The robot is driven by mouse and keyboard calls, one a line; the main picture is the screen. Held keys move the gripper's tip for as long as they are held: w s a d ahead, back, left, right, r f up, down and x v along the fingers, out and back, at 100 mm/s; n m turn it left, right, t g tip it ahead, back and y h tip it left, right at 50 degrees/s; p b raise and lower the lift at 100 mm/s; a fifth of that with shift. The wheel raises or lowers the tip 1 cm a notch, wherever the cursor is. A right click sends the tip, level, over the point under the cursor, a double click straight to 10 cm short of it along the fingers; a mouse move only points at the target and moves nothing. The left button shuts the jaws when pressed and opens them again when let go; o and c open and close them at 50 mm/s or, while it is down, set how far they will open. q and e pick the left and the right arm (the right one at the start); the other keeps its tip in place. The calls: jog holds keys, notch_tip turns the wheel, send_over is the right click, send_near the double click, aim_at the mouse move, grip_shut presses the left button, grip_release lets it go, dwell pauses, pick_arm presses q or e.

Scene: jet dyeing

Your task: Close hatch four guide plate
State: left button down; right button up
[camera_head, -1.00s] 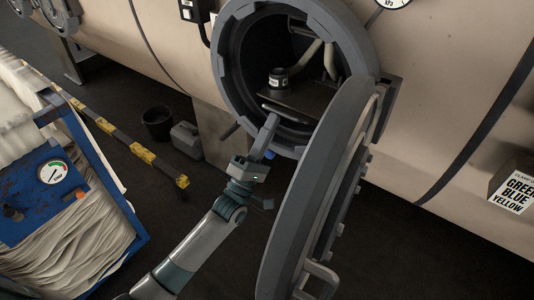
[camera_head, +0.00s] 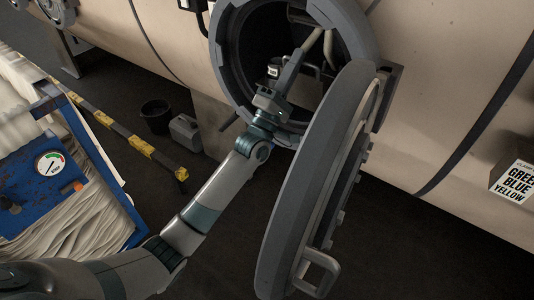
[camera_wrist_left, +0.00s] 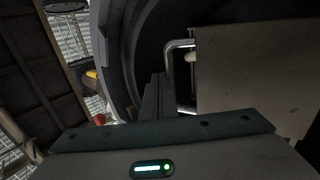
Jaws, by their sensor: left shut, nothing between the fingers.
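The round hatch (camera_head: 226,75) on the beige vessel stands open, its thick grey door (camera_head: 310,175) swung out to the right. Inside the opening is the guide plate, mostly hidden behind my left arm in the head view; a metal handle (camera_head: 313,70) shows beside the gripper. In the left wrist view a flat plate (camera_wrist_left: 250,65) fills the right side, with the bent handle (camera_wrist_left: 172,55) at its left edge. My left gripper (camera_head: 298,57) is shut and empty, its fingers reaching into the opening close to the handle. I cannot tell whether they touch. My right gripper is out of view.
The open door stands close to the right of my left arm. A blue cart (camera_head: 97,155) with white cloth is at the left. A black bucket (camera_head: 156,116), a grey canister (camera_head: 186,132) and a yellow-black barrier (camera_head: 125,137) are on the floor.

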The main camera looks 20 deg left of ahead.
pick_arm(q)
jog(key=shift+w+d+r+b, duration=0.15)
jog(key=shift+w+d+b, duration=0.05)
jog(key=shift+w, duration=0.3)
jog(key=shift+w+d+r+b, duration=0.1)
jog(key=shift+w+d+b, duration=0.1)
jog(key=shift+w, duration=0.25)
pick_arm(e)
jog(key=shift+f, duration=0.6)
pick_arm(q)
jog(key=shift+s, duration=0.15)
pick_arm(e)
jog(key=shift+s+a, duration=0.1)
